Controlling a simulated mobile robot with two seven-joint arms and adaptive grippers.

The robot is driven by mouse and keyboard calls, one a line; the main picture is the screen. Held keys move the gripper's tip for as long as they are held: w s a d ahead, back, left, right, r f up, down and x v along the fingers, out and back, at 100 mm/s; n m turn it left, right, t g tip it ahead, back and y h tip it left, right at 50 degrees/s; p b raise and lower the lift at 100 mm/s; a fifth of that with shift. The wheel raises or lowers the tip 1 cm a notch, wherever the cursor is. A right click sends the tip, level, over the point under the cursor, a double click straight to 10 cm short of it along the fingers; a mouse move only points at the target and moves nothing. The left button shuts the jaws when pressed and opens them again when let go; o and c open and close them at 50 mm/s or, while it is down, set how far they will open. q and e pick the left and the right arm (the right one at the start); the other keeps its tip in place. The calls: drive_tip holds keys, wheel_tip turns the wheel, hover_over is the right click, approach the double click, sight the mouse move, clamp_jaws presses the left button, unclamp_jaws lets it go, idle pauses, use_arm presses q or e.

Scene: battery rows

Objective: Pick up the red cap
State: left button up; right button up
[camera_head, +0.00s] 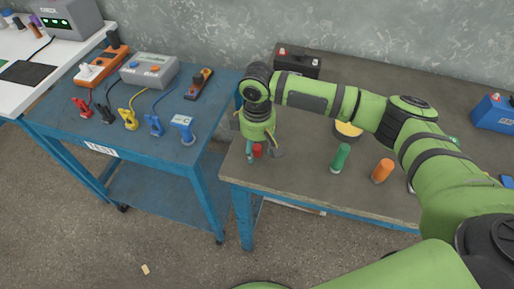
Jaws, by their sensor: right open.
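The red cap (257,150) is a small red piece near the front left corner of the grey-topped workbench (300,178). My right gripper (262,153) points down over it, with its fingers open on either side of the cap. The gripper and its fingers hide part of the cap, and I cannot tell whether they touch it. My left gripper is not in view.
A green piece (340,157) and an orange piece (382,171) stand to the right, with a yellow-filled round container (349,129) behind. A dark battery (297,64) is at the back. A blue cart (100,148) with clamps and a tester (150,70) stands left.

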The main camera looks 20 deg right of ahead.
drive_tip(key=c, duration=0.9)
drive_tip(key=shift+r, duration=0.1)
